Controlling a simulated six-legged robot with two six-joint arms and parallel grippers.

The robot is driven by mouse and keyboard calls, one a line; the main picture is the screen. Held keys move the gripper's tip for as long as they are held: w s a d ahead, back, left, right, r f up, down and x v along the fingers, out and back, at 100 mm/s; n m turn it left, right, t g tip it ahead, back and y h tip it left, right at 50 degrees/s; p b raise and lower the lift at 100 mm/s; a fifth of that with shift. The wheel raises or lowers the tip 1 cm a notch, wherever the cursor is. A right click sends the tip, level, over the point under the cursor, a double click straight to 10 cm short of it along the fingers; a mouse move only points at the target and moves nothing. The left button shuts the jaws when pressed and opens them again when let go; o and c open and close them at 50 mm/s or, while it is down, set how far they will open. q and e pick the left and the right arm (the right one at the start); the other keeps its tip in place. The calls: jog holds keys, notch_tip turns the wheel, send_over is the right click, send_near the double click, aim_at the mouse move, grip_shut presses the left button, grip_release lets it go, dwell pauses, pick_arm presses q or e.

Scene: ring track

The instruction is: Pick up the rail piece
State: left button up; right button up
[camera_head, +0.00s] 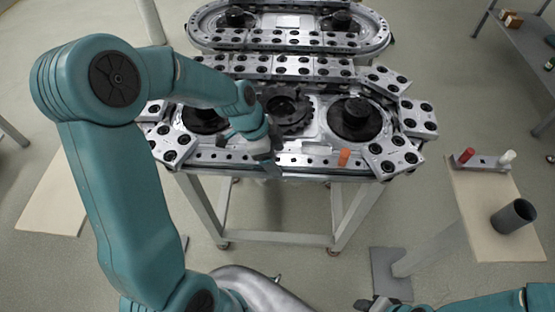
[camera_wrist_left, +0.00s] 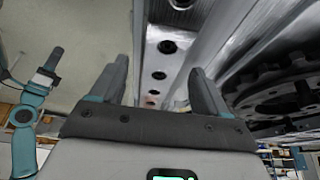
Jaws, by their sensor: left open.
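A silver metal rail piece with a row of dark holes (camera_head: 300,159) runs along the front edge of the ring track. In the left wrist view, the holed rail (camera_wrist_left: 155,100) passes between and beyond the fingers.
An orange cylinder (camera_head: 344,157) stands on the track's front edge, right of my left gripper. Black round hubs (camera_head: 355,118) and a dark gear (camera_head: 288,114) lie behind. A side table (camera_head: 480,210) at right holds a dark cup (camera_head: 513,216) and red and white pieces.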

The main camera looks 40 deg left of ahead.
pick_arm(q)
jog(key=shift+s+r, duration=0.1)
jog(key=shift+s, duration=0.05)
jog(key=shift+c, duration=0.5)
grip_shut()
jog(key=shift+w+r, duration=0.1)
jog(key=shift+w, duration=0.1)
